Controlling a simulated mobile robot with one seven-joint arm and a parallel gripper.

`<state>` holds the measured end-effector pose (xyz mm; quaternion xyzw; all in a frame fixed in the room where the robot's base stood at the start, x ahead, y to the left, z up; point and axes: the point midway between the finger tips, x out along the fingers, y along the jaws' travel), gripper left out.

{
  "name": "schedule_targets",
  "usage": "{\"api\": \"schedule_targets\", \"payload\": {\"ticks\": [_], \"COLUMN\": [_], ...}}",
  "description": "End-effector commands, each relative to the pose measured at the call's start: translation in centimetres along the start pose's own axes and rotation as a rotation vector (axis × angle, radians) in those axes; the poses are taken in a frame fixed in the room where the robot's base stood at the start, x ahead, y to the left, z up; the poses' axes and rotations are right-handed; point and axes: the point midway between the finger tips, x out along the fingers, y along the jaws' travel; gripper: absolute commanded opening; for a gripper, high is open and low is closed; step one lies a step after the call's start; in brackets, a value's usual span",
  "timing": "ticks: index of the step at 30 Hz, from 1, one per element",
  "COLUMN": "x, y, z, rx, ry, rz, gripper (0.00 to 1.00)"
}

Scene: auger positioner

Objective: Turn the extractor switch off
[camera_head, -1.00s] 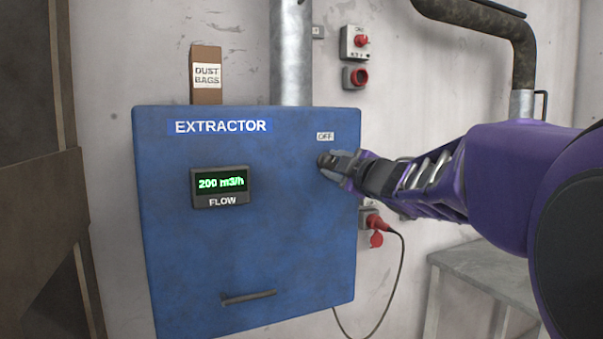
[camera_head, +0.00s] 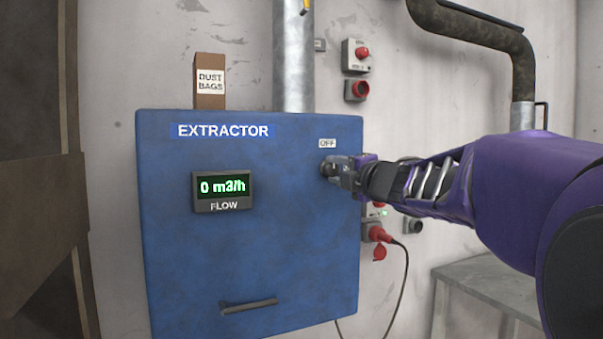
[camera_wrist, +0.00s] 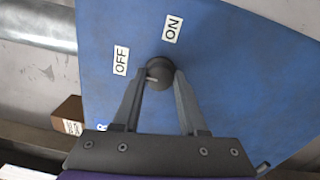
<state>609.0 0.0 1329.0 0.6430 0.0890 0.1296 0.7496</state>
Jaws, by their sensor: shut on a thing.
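The blue extractor box (camera_head: 270,240) hangs on the wall, and its flow display (camera_head: 222,188) reads 0 m3/h. The extractor switch is a dark round knob (camera_wrist: 160,71) on the box face. In the wrist view the OFF label (camera_wrist: 121,60) and the ON label (camera_wrist: 172,29) lie beside it. The OFF label (camera_head: 327,143) also shows in the head view, above the knob; the ON label is hidden there. My gripper (camera_wrist: 160,80) is shut on the knob, one finger on each side. It also shows in the head view (camera_head: 331,170), in front of the knob.
A dust bags carton (camera_head: 210,88) stands above the box beside a metal duct (camera_head: 293,60). A red plug (camera_head: 379,234) with a cable hangs below my arm. A grey table (camera_head: 490,285) stands at lower right.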

Motion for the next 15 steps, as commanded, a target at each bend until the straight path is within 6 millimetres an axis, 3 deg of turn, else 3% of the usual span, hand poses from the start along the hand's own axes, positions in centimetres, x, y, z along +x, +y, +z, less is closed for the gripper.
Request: {"api": "schedule_targets", "payload": {"ticks": [14,15], "x": [0.01,0.0], "y": [0.19,0.19], "z": [0.02,0.02], "rx": [-0.016,-0.016], "ry": [0.0,0.0], "rz": [0.003,0.003], "gripper": [0.0,0.45]}}
